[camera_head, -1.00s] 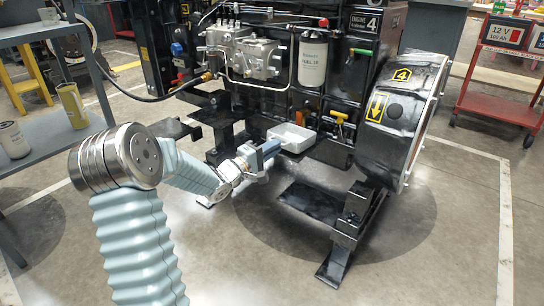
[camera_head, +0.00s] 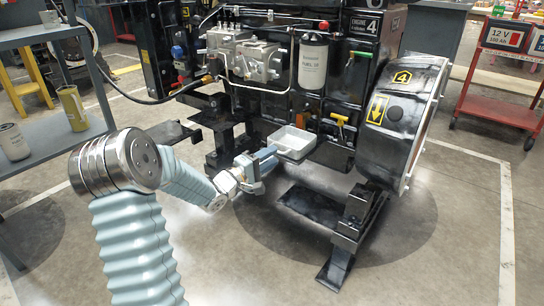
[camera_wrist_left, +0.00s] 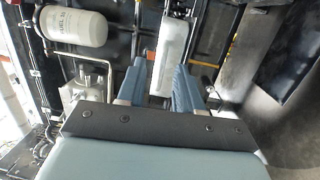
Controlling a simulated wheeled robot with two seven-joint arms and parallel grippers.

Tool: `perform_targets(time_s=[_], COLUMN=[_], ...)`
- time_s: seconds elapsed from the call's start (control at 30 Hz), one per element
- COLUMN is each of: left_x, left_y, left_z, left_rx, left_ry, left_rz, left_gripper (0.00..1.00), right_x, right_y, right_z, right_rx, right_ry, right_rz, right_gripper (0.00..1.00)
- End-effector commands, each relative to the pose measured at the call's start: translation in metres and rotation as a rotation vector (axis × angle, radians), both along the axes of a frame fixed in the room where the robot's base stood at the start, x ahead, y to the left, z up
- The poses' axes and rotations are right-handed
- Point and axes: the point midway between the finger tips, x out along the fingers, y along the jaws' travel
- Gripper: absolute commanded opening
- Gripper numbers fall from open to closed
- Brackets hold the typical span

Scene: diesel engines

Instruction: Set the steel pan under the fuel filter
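The steel pan (camera_head: 294,153) is a small pale rectangular tray, held out in front of the engine's lower side. In the head view it lies below the fuel filter (camera_head: 313,64), a white canister, with a clear vertical gap between them. My left gripper (camera_head: 264,158) reaches in from the left and is shut on the pan's near left end. In the left wrist view the pan (camera_wrist_left: 170,60) shows between the two blue-grey fingers (camera_wrist_left: 160,88), and the filter (camera_wrist_left: 75,26) is at the upper left. The exact contact is partly hidden. My right gripper is not in view.
The black engine stands behind the pan, with a yellow-handled valve (camera_head: 340,119) to the right and a large flywheel housing (camera_head: 402,120) further right. A black stand foot (camera_head: 312,204) lies below. A grey shelf (camera_head: 55,128) with canisters is at the left.

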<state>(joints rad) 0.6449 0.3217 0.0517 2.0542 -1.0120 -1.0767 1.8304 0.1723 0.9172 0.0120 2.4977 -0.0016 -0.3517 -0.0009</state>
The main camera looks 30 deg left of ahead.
Motion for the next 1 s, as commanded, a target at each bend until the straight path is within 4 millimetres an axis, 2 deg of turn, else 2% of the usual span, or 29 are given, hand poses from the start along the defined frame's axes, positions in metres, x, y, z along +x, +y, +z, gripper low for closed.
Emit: perform_targets(time_s=[0.2, 0.4, 0.6, 0.8, 0.87, 0.9, 0.97, 1.0], left_x=[-0.048, -0.086, -0.103, -0.103, -0.097, -0.091, -0.078, -0.069], left_y=[0.012, 0.021, 0.024, 0.023, 0.019, 0.013, -0.002, -0.018], left_z=[-0.002, -0.006, -0.008, -0.010, -0.020, -0.033, -0.065, -0.094], left_rx=[-0.001, 0.000, 0.000, 0.003, 0.019, 0.041, 0.102, 0.160], left_ry=[0.002, 0.001, 0.000, 0.003, 0.021, 0.044, 0.110, 0.176], left_rz=[0.005, 0.003, 0.000, 0.001, 0.012, 0.024, 0.044, 0.051], left_gripper=[0.35, 0.35, 0.35, 0.35, 0.35, 0.35, 0.35, 0.35], right_x=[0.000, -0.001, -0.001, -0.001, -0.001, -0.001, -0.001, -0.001], right_y=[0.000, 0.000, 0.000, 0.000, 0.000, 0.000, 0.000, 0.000], right_z=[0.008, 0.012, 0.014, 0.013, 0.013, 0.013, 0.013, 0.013], right_rx=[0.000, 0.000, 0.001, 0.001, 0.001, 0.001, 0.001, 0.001], right_ry=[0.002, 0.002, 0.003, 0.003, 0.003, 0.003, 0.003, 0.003], right_rz=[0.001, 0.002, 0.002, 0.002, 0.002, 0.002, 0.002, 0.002], right_gripper=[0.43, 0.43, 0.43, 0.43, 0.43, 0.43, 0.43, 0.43])
